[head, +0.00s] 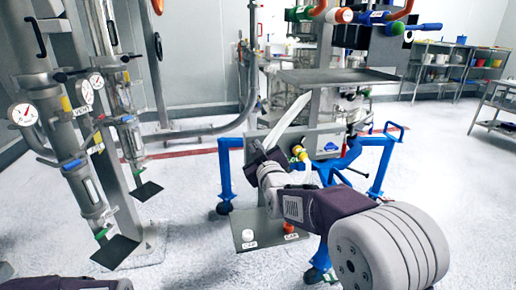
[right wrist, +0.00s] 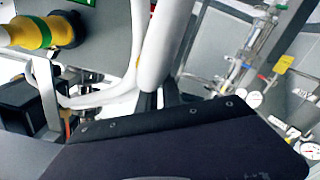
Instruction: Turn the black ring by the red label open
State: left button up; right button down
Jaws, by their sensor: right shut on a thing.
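A yellow fitting (head: 300,153) with a green band sits on the grey panel of the blue-legged sifter stand. It also shows large at the upper left of the right wrist view (right wrist: 30,33), with a black ring (right wrist: 68,30) around its base. I cannot make out a red label beside it. My right gripper (head: 257,153) is beside this panel, left of the yellow fitting. In the right wrist view my right gripper (right wrist: 160,98) appears shut on the white hose (right wrist: 163,45), which rises from between its dark fingers. My left gripper is out of view.
A steel post with pressure gauges (head: 24,114) and cylinders stands at the left. A low plate (head: 262,234) with a white and an orange cap lies under the stand. Shelves (head: 455,70) stand at the back right. Open floor lies at the right.

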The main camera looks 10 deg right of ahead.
jog(key=shift+f, duration=0.1)
dwell(0.4)
jog(key=c, duration=1.5)
grip_release()
jog(key=s+p, duration=0.1)
jog(key=s, duration=0.8)
jog(key=shift+s+d, duration=0.1)
